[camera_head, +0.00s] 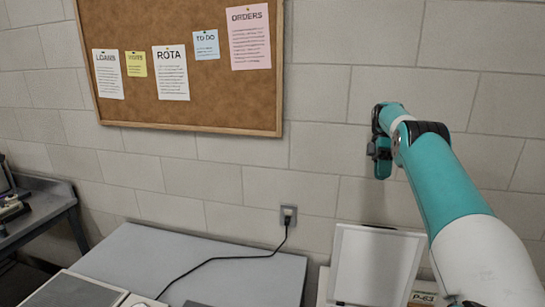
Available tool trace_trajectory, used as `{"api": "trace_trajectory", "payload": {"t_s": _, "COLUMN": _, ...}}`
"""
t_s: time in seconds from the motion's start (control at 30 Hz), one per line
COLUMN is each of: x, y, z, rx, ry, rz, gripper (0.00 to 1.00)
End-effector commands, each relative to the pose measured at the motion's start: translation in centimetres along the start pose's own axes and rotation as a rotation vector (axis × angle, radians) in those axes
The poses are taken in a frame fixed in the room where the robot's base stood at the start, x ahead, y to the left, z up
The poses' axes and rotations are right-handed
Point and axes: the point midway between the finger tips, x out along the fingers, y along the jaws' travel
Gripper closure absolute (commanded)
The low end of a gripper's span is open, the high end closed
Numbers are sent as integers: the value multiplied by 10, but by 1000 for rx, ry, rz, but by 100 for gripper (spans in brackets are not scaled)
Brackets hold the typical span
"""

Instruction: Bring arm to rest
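My arm, teal and white, reaches up from the lower right in the head view. Its wrist is raised in front of the block wall. My gripper (381,157) is at the arm's far end, above the table and the white panel. It is dark and teal and seen from behind or the side, so its fingers cannot be made out. I see no object at it.
A grey table (215,262) stands against the wall, with a black cable running to a wall socket (288,214). A white framed panel (376,265) leans at right. A dark bench (45,210) is at left. A corkboard (190,105) hangs above.

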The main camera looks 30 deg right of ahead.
Motion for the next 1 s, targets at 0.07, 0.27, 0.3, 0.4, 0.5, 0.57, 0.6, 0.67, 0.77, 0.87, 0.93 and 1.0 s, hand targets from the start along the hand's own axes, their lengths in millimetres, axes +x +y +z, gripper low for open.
{"api": "trace_trajectory", "payload": {"t_s": 0.07, "x": 0, "y": 0, "z": 0, "rx": 0, "ry": 0, "rz": 0, "gripper": 64}}
{"api": "trace_trajectory", "payload": {"t_s": 0.27, "x": 3, "y": -5, "z": -25, "rx": 8, "ry": -36, "rz": 34, "gripper": 64}}
{"api": "trace_trajectory", "payload": {"t_s": 0.3, "x": 5, "y": -9, "z": -39, "rx": 14, "ry": -54, "rz": 58, "gripper": 64}}
{"api": "trace_trajectory", "payload": {"t_s": 0.4, "x": 16, "y": -28, "z": -84, "rx": 32, "ry": -99, "rz": 138, "gripper": 64}}
{"api": "trace_trajectory", "payload": {"t_s": 0.5, "x": 37, "y": -59, "z": -132, "rx": 51, "ry": -118, "rz": 230, "gripper": 64}}
{"api": "trace_trajectory", "payload": {"t_s": 0.57, "x": 54, "y": -81, "z": -157, "rx": 57, "ry": -113, "rz": 282, "gripper": 64}}
{"api": "trace_trajectory", "payload": {"t_s": 0.6, "x": 68, "y": -97, "z": -172, "rx": 62, "ry": -107, "rz": 314, "gripper": 64}}
{"api": "trace_trajectory", "payload": {"t_s": 0.67, "x": 91, "y": -124, "z": -192, "rx": 68, "ry": -86, "rz": 356, "gripper": 64}}
{"api": "trace_trajectory", "payload": {"t_s": 0.77, "x": 137, "y": -171, "z": -218, "rx": 75, "ry": -31, "rz": 409, "gripper": 64}}
{"api": "trace_trajectory", "payload": {"t_s": 0.87, "x": 192, "y": -221, "z": -231, "rx": 81, "ry": 43, "rz": 436, "gripper": 64}}
{"api": "trace_trajectory", "payload": {"t_s": 0.93, "x": 234, "y": -255, "z": -232, "rx": 88, "ry": 101, "rz": 437, "gripper": 64}}
{"api": "trace_trajectory", "payload": {"t_s": 1.0, "x": 275, "y": -285, "z": -228, "rx": 99, "ry": 158, "rz": 423, "gripper": 64}}
